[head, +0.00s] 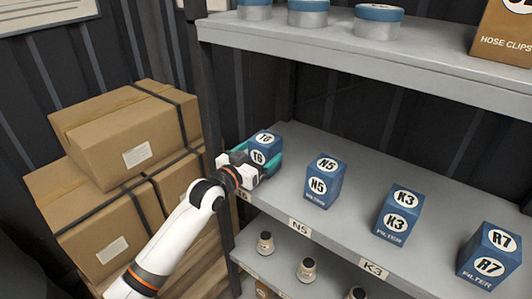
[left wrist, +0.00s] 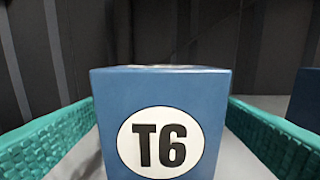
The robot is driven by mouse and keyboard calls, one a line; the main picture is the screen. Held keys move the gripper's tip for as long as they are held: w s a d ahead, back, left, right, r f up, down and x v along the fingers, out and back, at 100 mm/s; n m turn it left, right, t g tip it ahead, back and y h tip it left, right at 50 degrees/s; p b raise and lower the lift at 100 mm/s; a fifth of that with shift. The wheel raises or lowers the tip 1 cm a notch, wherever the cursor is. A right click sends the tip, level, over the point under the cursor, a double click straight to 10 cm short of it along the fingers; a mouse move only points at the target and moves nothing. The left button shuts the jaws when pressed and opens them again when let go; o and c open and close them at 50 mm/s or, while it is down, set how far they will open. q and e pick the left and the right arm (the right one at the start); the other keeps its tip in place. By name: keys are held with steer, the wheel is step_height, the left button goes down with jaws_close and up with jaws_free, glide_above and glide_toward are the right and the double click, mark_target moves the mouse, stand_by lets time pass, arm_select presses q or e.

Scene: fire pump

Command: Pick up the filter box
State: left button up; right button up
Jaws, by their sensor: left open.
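A blue filter box marked T6 (head: 264,138) stands upright on the middle shelf at its left end. My left gripper (head: 258,158) reaches in from the left, open around this box, with one teal finger on each side. In the left wrist view the T6 box (left wrist: 160,85) is centred between the two fingers, with a gap visible on both sides; its lower part is cut off. More blue filter boxes, N5 (head: 325,181), K3 (head: 399,214) and R7 (head: 488,256), stand to the right along the shelf. My right gripper is not in view.
The grey middle shelf (head: 357,196) has free room between the boxes and labels on its front edge. An upper shelf (head: 370,57) holds round tins and a hose clips box (head: 505,33). Small jars stand below. Strapped cardboard boxes (head: 125,132) are stacked at the left, beside my arm.

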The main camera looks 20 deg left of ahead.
arm_select(q)
steer(key=x, duration=0.3)
steer(key=p+x, duration=0.1)
steer(key=x, duration=0.1)
steer(key=shift+f, duration=0.25)
steer(key=shift+s, duration=0.15)
steer(key=c, duration=1.2)
steer(key=shift+r, duration=0.1)
steer(key=shift+c, duration=0.5)
steer(key=shift+r, duration=0.1)
